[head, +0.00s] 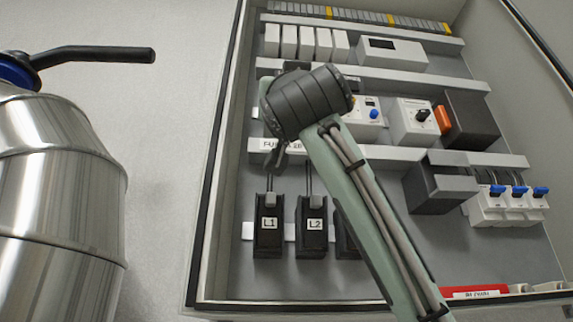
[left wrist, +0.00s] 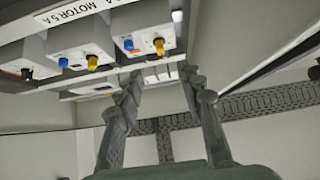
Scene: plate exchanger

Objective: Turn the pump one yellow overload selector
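In the left wrist view, one box (left wrist: 142,20) carries a blue knob (left wrist: 128,44) and a yellow selector (left wrist: 159,46). The box to its left (left wrist: 84,32) has another blue knob (left wrist: 62,62) and yellow selector (left wrist: 92,62). I cannot tell which belongs to pump one. My left gripper (left wrist: 160,76) is open with nothing between its fingers. The right-hand yellow selector shows just above the gap, with no visible contact. In the head view one of my arms crosses the cabinet and hides part of that row. A white module (head: 366,118) with a blue knob shows beside it.
A steel vessel (head: 60,190) with a black lever (head: 95,54) stands left.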

